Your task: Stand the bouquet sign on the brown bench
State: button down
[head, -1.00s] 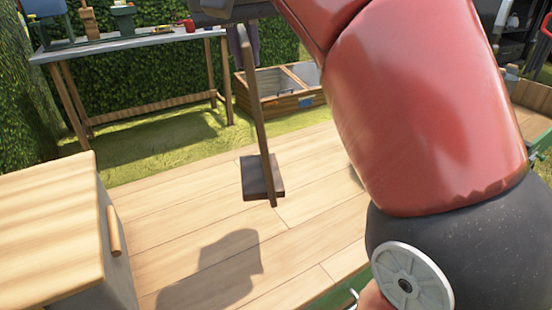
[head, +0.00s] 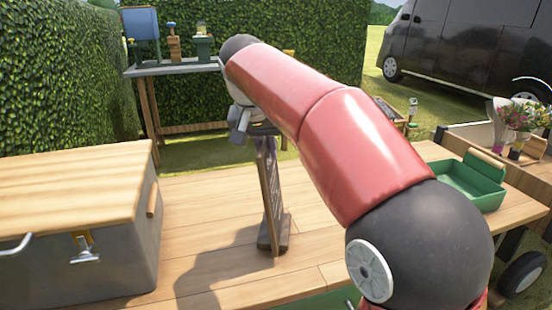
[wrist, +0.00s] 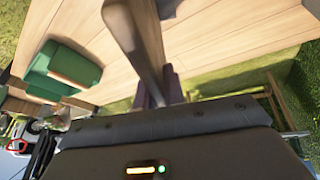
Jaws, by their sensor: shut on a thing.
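The bouquet sign (head: 268,190) is a narrow dark board with a brown frame and a dark foot, seen nearly edge-on and roughly upright. My gripper (head: 262,131) is shut on its top edge. In the wrist view, the brown sign (wrist: 133,40) runs away from my gripper (wrist: 158,92), whose fingertips are mostly hidden behind the wrist housing. The foot is over the planks of the brown bench (head: 340,240), at or just above them. I cannot tell whether it touches. Its writing is too faint to read.
A grey cooler with a wooden lid (head: 75,170) fills the bench's left. A green tray (head: 470,185) sits at the right end, with flowers (head: 520,115) beyond. A grey worktable (head: 180,67) stands behind by the hedge. Planks around the sign are clear.

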jog(key=shift+f, duration=0.4)
jog(key=shift+r, duration=0.1)
jog(key=shift+f, duration=0.2)
jog(key=c, duration=1.5)
grip_release()
